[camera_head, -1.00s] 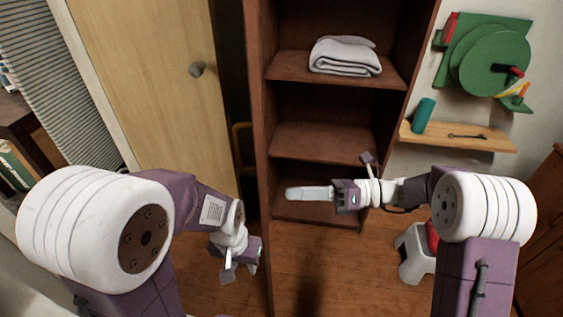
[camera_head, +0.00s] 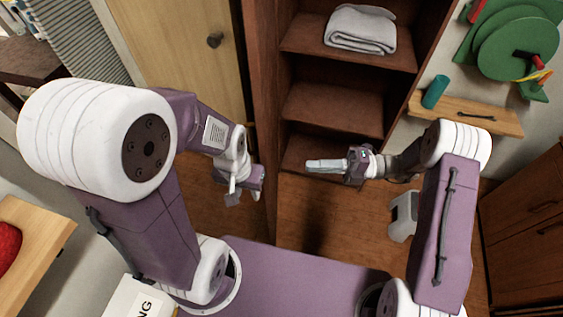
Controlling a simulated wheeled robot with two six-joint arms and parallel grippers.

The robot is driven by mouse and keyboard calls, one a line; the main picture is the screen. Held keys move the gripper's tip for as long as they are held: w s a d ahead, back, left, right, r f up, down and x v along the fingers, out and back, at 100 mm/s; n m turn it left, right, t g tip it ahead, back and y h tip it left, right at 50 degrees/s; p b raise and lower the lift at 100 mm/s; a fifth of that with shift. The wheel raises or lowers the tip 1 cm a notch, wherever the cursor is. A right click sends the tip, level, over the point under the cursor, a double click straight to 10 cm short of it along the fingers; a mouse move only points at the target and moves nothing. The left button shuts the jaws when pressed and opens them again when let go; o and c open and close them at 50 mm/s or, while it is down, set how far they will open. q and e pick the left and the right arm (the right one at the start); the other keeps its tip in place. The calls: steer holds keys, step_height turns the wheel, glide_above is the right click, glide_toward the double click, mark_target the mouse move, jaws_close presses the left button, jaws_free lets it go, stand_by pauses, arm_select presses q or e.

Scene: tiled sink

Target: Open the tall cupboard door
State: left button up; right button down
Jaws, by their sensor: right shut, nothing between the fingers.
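A tall dark-brown cupboard (camera_head: 288,75) with open shelves stands in the middle, its inside exposed. A brown upright panel (camera_head: 262,110) runs along its left side; I cannot tell whether this is its door or its side wall. Left of it is a tall light-wood door (camera_head: 165,30) with a round dark knob (camera_head: 215,40). My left gripper (camera_head: 238,194) hangs low in front of the light door's lower right part, apart from the knob; its jaw gap is not clear. My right gripper (camera_head: 322,165) is shut and empty, pointing left in front of the lowest shelf.
A folded grey cloth (camera_head: 360,29) lies on an upper shelf. A small wall shelf (camera_head: 468,112) holds a teal cylinder (camera_head: 435,91). A white stool (camera_head: 402,215) stands by my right arm. Dark drawers (camera_head: 535,235) fill the right edge. Wooden floor (camera_head: 330,215) is bare before the cupboard.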

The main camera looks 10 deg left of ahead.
steer(key=x, duration=0.9)
steer(key=shift+a+p, duration=0.3)
steer(key=shift+s, duration=0.1)
